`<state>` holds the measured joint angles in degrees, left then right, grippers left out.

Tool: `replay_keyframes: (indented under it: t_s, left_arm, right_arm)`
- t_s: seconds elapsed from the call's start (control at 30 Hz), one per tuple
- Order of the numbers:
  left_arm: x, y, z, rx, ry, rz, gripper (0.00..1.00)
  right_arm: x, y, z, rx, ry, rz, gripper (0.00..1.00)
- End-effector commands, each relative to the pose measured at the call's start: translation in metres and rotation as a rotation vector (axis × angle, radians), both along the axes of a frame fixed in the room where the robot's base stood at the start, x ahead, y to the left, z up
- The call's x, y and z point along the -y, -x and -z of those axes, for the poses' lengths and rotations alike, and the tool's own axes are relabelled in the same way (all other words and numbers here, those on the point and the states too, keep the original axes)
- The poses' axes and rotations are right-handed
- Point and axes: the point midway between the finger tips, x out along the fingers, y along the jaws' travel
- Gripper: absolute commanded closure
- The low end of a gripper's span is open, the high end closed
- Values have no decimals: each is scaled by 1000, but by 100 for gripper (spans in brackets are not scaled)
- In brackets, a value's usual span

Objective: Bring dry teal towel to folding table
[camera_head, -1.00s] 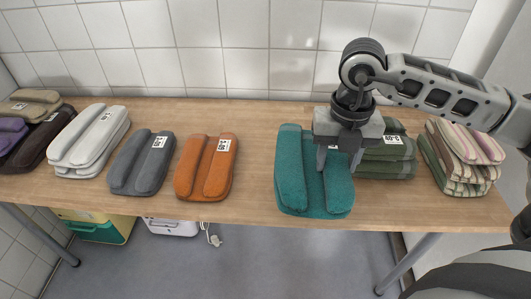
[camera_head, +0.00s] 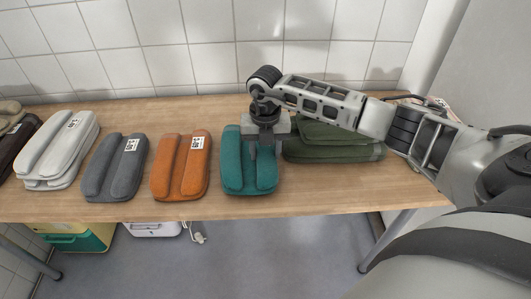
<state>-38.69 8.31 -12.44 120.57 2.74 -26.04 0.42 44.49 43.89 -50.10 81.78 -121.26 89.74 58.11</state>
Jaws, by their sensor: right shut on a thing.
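The teal towel (camera_head: 234,165) is a thick folded bundle at the front middle of a wood-topped table (camera_head: 200,111). My right gripper (camera_head: 265,152) comes down on it from above and is shut on its right part. The palm and fingers hide some of the towel's top. I cannot tell whether its underside touches the table or is just above it. The orange towel (camera_head: 180,170) is close on its left, with a narrow gap. My left gripper is not in view.
A grey towel (camera_head: 115,168) and a white stack (camera_head: 58,150) lie farther left. A dark green stack (camera_head: 335,150) is close on the right, partly behind my right arm. A tiled wall (camera_head: 200,60) stands behind. Boxes (camera_head: 75,237) sit under the table.

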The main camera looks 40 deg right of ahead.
Motion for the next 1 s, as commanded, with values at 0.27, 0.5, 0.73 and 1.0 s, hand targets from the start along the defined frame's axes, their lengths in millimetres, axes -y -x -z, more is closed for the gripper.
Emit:
replay_keyframes:
  t_s: [0.27, 0.5, 0.73, 1.0]
  left_arm:
    - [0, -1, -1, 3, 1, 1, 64]
    - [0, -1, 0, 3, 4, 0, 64]
    - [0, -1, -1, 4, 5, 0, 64]
    - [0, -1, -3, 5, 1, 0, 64]
  right_arm:
    - [0, 0, 13, 2, 0, 0, 90]
    - [0, 0, 16, 1, 1, 0, 46]
    - [0, 1, 16, 0, 0, 0, 46]
    - [0, 0, -12, 4, 0, -1, 46]
